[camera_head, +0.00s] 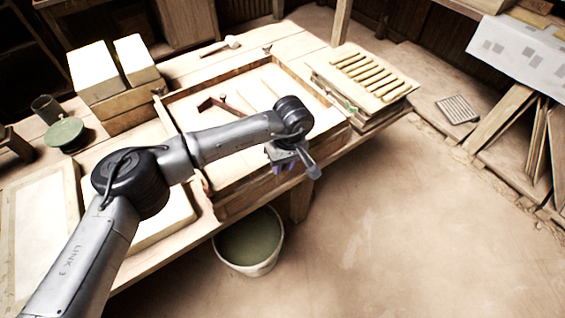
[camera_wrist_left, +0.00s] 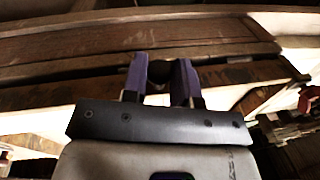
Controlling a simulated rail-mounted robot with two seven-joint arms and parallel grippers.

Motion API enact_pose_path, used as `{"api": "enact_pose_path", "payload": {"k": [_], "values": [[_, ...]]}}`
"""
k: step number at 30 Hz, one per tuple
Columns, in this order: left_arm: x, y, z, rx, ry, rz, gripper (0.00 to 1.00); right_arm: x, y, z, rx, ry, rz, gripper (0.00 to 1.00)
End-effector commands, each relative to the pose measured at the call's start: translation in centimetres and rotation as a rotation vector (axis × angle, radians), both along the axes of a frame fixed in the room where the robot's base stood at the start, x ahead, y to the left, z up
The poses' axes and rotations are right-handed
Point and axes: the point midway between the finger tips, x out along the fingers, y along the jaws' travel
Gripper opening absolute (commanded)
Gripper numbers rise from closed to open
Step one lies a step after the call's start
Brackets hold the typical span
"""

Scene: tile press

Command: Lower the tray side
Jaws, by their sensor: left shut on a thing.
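The wooden tray (camera_head: 178,93) stands on the workbench, with low walls around a pale floor. Its near side (camera_head: 240,186) is a wooden board at the bench's front edge, partly hidden by my left arm. In the left wrist view the side shows as a long brown board (camera_wrist_left: 130,42). My left gripper (camera_head: 282,167) is at this near side. In the left wrist view its purple fingers (camera_wrist_left: 160,78) are shut on a small dark round knob (camera_wrist_left: 159,70) at the board. How far the side is tilted is hard to tell. My right gripper is not in view.
A bucket (camera_head: 250,268) of greenish liquid stands on the floor below the gripper. A stack with yellowish strips (camera_head: 372,75) is at right, pale blocks (camera_head: 93,72) at left.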

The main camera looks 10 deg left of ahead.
Motion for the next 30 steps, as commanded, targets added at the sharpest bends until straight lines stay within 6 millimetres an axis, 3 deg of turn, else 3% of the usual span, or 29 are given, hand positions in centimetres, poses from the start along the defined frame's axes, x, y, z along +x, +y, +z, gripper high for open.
{"api": "enact_pose_path", "payload": {"k": [3, 14, 30], "values": [[0.0, 0.0, 0.0, 0.000, 0.000, 0.000, 0.04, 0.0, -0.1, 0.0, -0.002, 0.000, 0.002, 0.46], [-0.3, -0.3, -0.3, 0.052, -0.060, -0.003, 0.03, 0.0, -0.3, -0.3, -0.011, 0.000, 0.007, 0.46], [-1.4, -1.3, -2.3, 0.366, -0.421, -0.005, 0.03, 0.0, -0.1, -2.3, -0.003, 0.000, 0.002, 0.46]]}}
